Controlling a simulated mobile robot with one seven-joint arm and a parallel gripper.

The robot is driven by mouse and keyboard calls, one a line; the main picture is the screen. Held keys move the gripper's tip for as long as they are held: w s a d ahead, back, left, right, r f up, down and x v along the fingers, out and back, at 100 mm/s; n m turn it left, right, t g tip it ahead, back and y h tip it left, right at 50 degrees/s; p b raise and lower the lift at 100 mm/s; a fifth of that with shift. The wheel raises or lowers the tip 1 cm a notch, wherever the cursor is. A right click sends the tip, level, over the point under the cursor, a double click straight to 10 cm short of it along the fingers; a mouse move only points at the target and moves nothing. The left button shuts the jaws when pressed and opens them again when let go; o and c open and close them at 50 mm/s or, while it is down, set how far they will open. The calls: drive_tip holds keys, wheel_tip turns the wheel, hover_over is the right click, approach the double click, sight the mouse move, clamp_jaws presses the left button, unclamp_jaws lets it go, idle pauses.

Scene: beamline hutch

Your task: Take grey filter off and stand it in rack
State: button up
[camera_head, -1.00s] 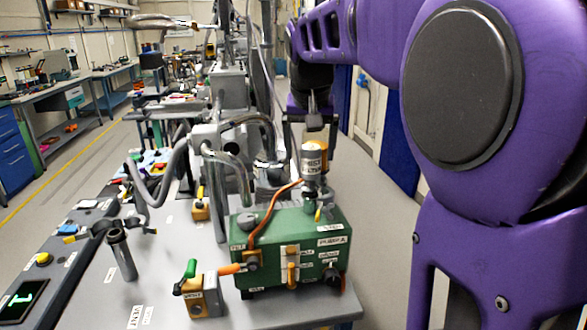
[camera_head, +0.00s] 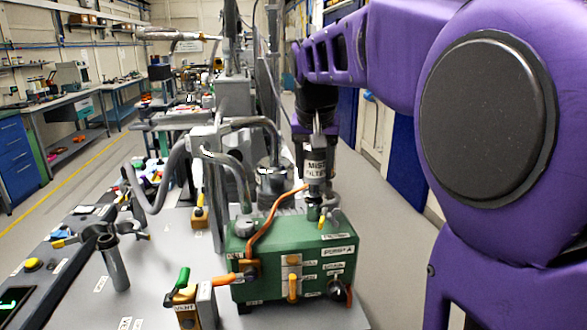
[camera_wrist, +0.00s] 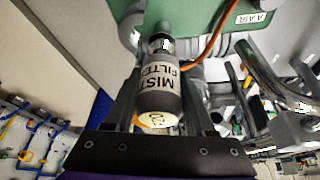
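The grey filter (camera_head: 316,168), labelled MIST FILTER, stands upright on top of the green pump box (camera_head: 292,262). In the wrist view the filter (camera_wrist: 159,92) lies between my two fingers, its round end facing the camera and an orange patch at its left side. My gripper (camera_head: 316,160) reaches down from above with a finger on each side of it and appears shut on it; the contact itself is hard to see. A grey upright tube in a black clamp (camera_head: 114,262) stands at the left; I cannot tell whether it belongs to the rack.
An orange cable (camera_head: 262,222) runs from the pump front up beside the filter. An orange-brown valve block with a green handle (camera_head: 184,300) stands at the front. Pipes and hoses (camera_head: 232,165) crowd the area left of the filter. Part of the grey bench top (camera_head: 172,240) is clear.

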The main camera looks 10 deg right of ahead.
clamp_jaws()
drive_tip(key=shift+r, duration=0.1)
